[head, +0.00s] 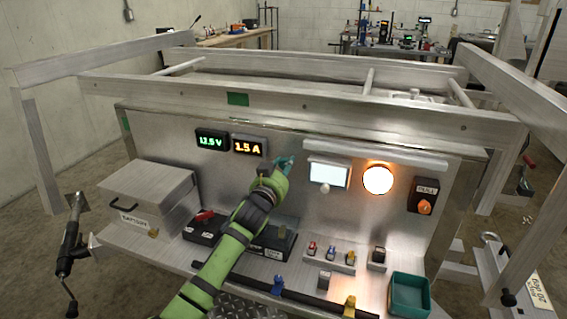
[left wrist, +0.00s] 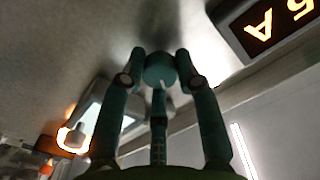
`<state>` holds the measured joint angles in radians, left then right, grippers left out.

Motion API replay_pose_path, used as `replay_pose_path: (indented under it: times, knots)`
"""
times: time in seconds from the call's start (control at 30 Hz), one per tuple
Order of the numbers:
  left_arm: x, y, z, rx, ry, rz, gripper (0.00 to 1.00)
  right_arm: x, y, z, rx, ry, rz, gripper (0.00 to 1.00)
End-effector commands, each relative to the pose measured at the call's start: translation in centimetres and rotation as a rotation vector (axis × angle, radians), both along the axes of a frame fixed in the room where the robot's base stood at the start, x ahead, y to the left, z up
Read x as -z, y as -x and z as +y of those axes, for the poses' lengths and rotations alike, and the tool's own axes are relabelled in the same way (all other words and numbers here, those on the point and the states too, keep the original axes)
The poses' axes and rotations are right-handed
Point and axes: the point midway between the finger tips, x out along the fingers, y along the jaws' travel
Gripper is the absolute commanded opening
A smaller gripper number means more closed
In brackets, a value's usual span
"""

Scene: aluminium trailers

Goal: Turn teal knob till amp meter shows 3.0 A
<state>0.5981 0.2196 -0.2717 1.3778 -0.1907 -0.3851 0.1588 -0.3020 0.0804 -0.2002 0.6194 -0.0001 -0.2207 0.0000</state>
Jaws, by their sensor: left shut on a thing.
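The teal knob (left wrist: 159,69) sits on the upright metal panel, with a pale pointer mark on its face. My left gripper (head: 284,162) reaches up to the panel, and its fingers (left wrist: 160,82) are closed around the knob in the left wrist view. In the head view the fingers largely hide the knob. The amp meter (head: 248,146) left of the gripper reads 1.5 A in orange digits. Part of it shows upside down in the left wrist view (left wrist: 265,28). My right gripper is in neither view.
A green volt meter (head: 211,140) is beside the amp meter. Right of the gripper are a white lit panel (head: 328,172), a glowing round lamp (head: 377,179) and a red-orange rotary switch (head: 424,207). Switches and a teal bin (head: 409,295) are on the ledge below.

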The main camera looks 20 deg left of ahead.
Motion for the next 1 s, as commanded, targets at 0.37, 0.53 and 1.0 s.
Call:
replay_pose_path:
  times: [0.37,0.53,1.0]
  knots:
    - [0.3,0.0,0.2,-0.002,-0.287,0.0,0.0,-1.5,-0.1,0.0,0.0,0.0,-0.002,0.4]
    - [0.4,0.0,0.2,-0.003,-0.371,-0.002,0.0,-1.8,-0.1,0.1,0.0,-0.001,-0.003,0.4]
    - [0.5,0.0,0.3,-0.003,-0.439,-0.004,0.0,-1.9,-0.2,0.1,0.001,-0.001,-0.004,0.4]
